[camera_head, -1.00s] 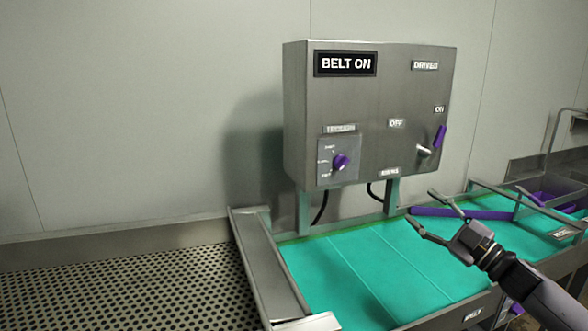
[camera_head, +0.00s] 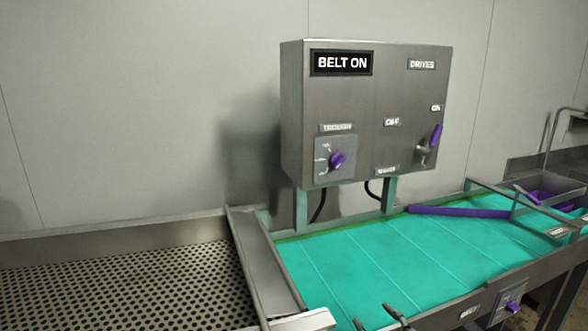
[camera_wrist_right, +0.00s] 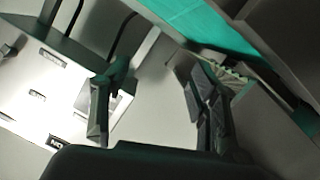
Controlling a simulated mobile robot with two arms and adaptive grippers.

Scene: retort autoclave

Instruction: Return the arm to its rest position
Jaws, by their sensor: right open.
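My right gripper (camera_head: 377,318) shows only by its fingertips at the bottom edge of the head view, in front of the green belt. Its fingers are apart and nothing is between them. In the right wrist view the two fingers (camera_wrist_right: 155,105) also stand apart and empty. The grey control box (camera_head: 365,115) stands behind the belt with a "BELT ON" display, a purple knob at lower left and a purple-handled lever (camera_head: 436,136) pointing up on the right side. The box also shows in the right wrist view (camera_wrist_right: 60,80). My left gripper is in no view.
The green belt (camera_head: 350,265) runs below the box, with a purple bar (camera_head: 458,211) across it. A perforated metal bed (camera_head: 120,280) lies at left. A lower panel with a purple knob (camera_head: 512,306) sits on the belt's front side. A metal frame and purple tray are at far right.

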